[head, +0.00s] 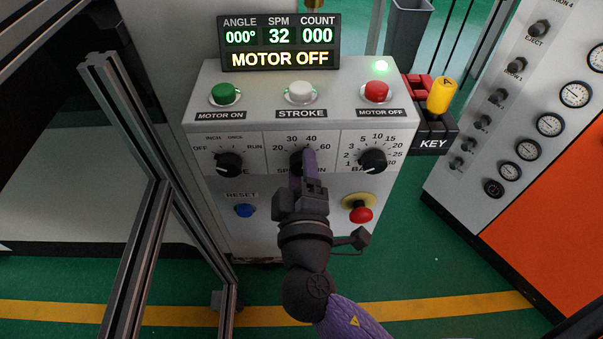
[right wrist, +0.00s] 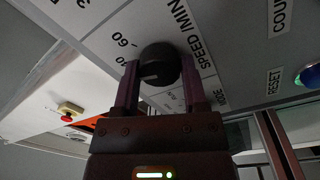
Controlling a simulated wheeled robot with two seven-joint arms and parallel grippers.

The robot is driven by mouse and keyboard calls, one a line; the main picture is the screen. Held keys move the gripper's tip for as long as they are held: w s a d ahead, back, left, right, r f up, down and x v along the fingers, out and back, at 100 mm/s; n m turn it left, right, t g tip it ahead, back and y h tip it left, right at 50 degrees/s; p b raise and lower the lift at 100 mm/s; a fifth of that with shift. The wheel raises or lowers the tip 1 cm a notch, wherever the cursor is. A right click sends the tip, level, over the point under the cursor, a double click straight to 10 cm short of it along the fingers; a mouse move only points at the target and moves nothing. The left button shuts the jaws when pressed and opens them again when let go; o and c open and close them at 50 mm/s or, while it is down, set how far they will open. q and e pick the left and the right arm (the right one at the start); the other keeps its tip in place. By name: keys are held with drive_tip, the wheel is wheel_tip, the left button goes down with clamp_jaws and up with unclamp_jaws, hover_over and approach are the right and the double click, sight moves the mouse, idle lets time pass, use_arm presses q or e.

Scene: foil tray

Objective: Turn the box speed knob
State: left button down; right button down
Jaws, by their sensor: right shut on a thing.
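The control box (head: 205,110) stands in front of me, tilted toward me. Its speed knob, under a scale marked 20, 30, 40 and 60, is mostly covered by my right gripper (head: 303,168) in the head view. In the right wrist view the black round speed knob (right wrist: 158,62) sits between the two purple fingers of my right gripper (right wrist: 160,82), beside the SPEED/MIN label. The right gripper is shut on the knob. The display (head: 279,43) reads 000° angle, 32 SPM, count 000 and MOTOR OFF. My left gripper is not in view.
The mode knob (head: 229,164) and another black knob (head: 373,161) flank the speed knob. Below are a blue reset button (head: 244,210) and a red stop button (head: 361,214). A metal frame (head: 150,200) stands at left, a gauge panel (head: 520,120) at right.

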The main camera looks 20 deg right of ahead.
drive_tip(key=shift+m, duration=0.4)
drive_tip(key=shift+c, duration=1.6)
unclamp_jaws()
drive_tip(key=shift+o, duration=0.9)
